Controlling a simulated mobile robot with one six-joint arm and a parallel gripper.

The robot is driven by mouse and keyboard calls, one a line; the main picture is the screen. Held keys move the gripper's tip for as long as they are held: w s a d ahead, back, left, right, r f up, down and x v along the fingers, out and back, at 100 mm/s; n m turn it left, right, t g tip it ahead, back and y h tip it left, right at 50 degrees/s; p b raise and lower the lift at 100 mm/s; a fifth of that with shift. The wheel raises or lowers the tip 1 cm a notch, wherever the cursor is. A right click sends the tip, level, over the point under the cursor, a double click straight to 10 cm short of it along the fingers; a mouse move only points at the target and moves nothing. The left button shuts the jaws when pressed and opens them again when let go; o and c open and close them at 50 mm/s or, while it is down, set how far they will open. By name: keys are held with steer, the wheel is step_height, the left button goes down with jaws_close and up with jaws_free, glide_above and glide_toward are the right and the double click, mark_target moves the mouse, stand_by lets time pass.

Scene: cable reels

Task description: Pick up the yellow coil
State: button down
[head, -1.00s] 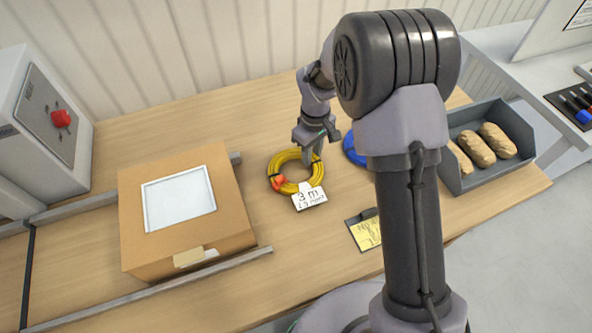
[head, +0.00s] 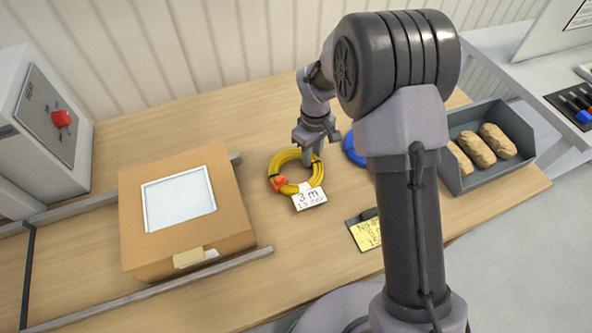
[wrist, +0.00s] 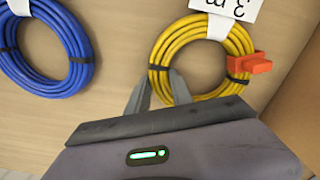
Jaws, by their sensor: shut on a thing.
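The yellow coil (head: 284,174) lies on the wooden table in the head view, with an orange clip (head: 281,183) and a white tag reading "3 m" (head: 309,199). In the wrist view the yellow coil (wrist: 203,33) is at the upper right, with dark ties around it. My gripper (head: 308,160) is down at the coil's right side. In the wrist view my gripper (wrist: 160,88) has one finger outside the ring and one over or inside it, shut on the coil's strand. The fingertips' exact contact is partly hidden.
A blue coil (wrist: 72,45) lies close by, partly behind my arm in the head view. A cardboard box (head: 232,215) stands to the left. A grey bin (head: 462,183) with brown rolls and a yellow note (head: 366,234) are to the right.

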stand_by(0.5)
step_height(320, 180, up, 10)
steer(key=p, duration=0.4)
